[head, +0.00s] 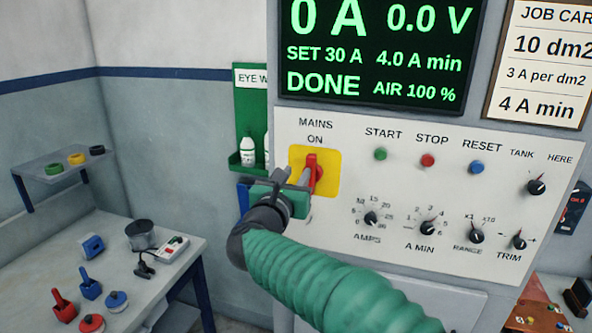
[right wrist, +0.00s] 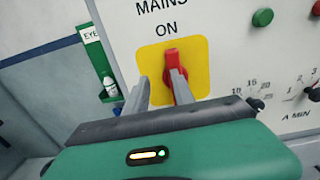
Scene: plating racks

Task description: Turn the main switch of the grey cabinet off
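The main switch of the grey cabinet is a red handle (head: 317,172) on a yellow plate (head: 329,157), under the words MAINS and ON. The handle stands about upright, towards ON. It also shows in the right wrist view (right wrist: 171,56). My right gripper (head: 297,173) is in front of the plate, its two grey fingers apart. In the right wrist view the right finger overlaps the red handle and the left finger is off to its left, over the plate's edge. I cannot tell whether the finger touches the handle. The lower plate is hidden. My left gripper is not in view.
The cabinet panel (head: 463,190) has start (head: 381,154), stop (head: 428,160) and reset (head: 477,167) buttons and several black knobs right of the switch. A display (head: 340,98) reads DONE, 0 A. A green eyewash holder (head: 246,105) is left; a bench (head: 60,240) with tools stands lower left.

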